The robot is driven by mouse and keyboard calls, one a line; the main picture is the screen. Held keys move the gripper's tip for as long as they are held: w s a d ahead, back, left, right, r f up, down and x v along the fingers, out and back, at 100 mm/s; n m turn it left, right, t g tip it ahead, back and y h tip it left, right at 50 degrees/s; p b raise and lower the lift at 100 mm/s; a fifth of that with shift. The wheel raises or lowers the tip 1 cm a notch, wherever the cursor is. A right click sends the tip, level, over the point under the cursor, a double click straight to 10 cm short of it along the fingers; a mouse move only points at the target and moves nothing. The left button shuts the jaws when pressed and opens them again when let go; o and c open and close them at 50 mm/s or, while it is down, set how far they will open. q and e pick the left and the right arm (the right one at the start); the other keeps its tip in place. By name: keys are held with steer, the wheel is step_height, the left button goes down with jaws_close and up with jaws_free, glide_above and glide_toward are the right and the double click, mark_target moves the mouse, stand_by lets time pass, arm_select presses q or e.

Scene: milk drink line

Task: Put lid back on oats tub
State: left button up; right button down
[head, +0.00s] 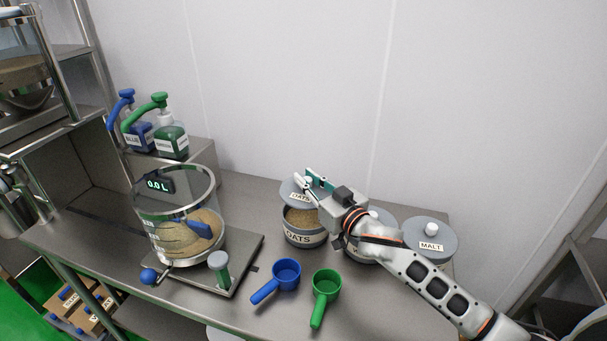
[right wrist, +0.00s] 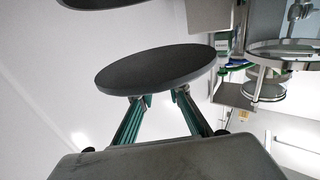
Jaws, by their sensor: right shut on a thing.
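The oats tub (head: 303,238) stands on the steel counter, labelled OATS, with tan oats visible in its open top. The grey oats lid (head: 290,192) is above the tub's far side, apart from the rim as far as I can tell. My right gripper (head: 308,182) is shut on this lid, apparently at its knob, which the fingers partly hide. In the right wrist view the lid (right wrist: 155,70) is a dark disc at the fingertips (right wrist: 160,97). My left gripper is not in view.
A malt tub with its lid (head: 430,238) on stands at right; another lidded tub is partly behind my right arm. A blue scoop (head: 284,274) and green scoop (head: 326,286) lie in front. A clear mixing vessel (head: 180,222) and pump bottles (head: 170,138) are at left.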

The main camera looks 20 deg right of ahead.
steer(key=shift+f, duration=0.35)
steer(key=shift+f+b, duration=0.6)
step_height(320, 180, down, 4)
steer(key=b, duration=0.3)
steer(key=shift+f+b, duration=0.2)
steer(key=shift+b, duration=0.2)
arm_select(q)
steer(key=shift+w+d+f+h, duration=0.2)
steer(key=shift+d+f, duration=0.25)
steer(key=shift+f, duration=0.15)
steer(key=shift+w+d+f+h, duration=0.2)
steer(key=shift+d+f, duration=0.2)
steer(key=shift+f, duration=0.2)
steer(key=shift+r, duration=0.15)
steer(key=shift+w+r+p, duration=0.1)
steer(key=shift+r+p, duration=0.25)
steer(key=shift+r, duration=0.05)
